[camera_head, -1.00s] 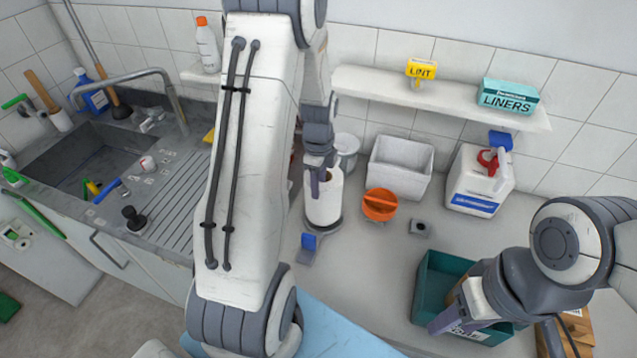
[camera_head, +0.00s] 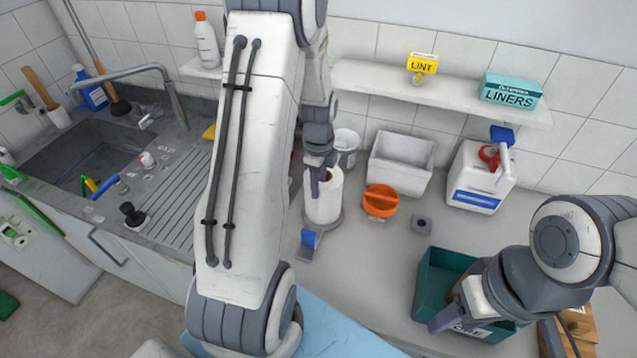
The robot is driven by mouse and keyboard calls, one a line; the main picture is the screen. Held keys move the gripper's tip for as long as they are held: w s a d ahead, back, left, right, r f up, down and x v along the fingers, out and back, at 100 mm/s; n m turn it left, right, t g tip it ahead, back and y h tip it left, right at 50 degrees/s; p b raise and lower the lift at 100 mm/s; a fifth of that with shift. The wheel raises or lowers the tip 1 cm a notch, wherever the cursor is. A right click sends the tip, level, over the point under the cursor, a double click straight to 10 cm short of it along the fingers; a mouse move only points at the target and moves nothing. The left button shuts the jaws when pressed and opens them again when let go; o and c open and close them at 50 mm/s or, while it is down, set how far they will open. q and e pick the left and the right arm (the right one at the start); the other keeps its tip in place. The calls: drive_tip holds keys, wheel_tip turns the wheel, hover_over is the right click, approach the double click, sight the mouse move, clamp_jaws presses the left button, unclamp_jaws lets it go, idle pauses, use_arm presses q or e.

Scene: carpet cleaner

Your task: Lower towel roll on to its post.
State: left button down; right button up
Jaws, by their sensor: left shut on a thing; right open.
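The white towel roll (camera_head: 325,205) stands upright on the counter, at a round grey base (camera_head: 328,226) that shows around its foot. My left gripper (camera_head: 319,180) is at the top of the roll and shut on it. The post itself is hidden inside the roll, and my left arm covers what lies to the left. I cannot tell whether the roll rests fully on the base. My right gripper (camera_head: 447,322) is open over the teal crate (camera_head: 428,275) at the lower right, away from the roll.
An orange tub (camera_head: 380,201) stands close to the right of the roll, with a white bin (camera_head: 401,165) and a white jug (camera_head: 481,180) behind. A blue and grey item (camera_head: 308,244) lies in front of the base. The sink (camera_head: 85,160) is at left.

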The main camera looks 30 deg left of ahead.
use_arm(q)
drive_tip(key=shift+f, duration=0.1)
idle(0.5)
unclamp_jaws()
idle(0.3)
drive_tip(key=shift+r+p, duration=3)
drive_tip(key=shift+r, duration=0.55)
